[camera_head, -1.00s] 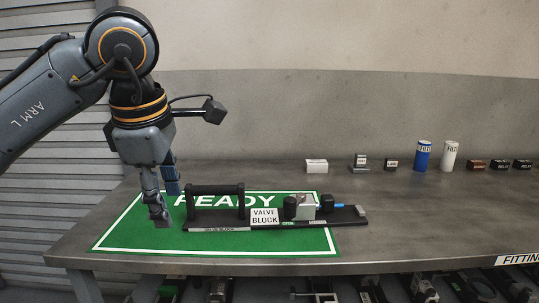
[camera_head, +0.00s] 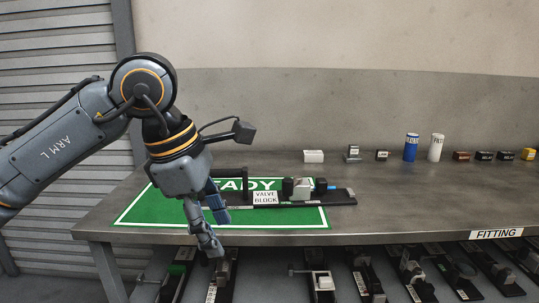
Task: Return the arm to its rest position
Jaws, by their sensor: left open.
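My left arm (camera_head: 75,140) comes in from the left in the head view. Its gripper (camera_head: 218,232) is open and empty, pointing down near the table's front edge. It hides the left part of the green mat (camera_head: 150,212) marked READY and part of the black pallet behind it. The black pallet (camera_head: 345,197) lies on the mat with a VALVE BLOCK label (camera_head: 265,198), a dark handle and a grey metal block (camera_head: 301,188). My right gripper is not in view.
A FITTING label (camera_head: 496,233) is on the front edge. Several loaded pallets sit on a shelf below.

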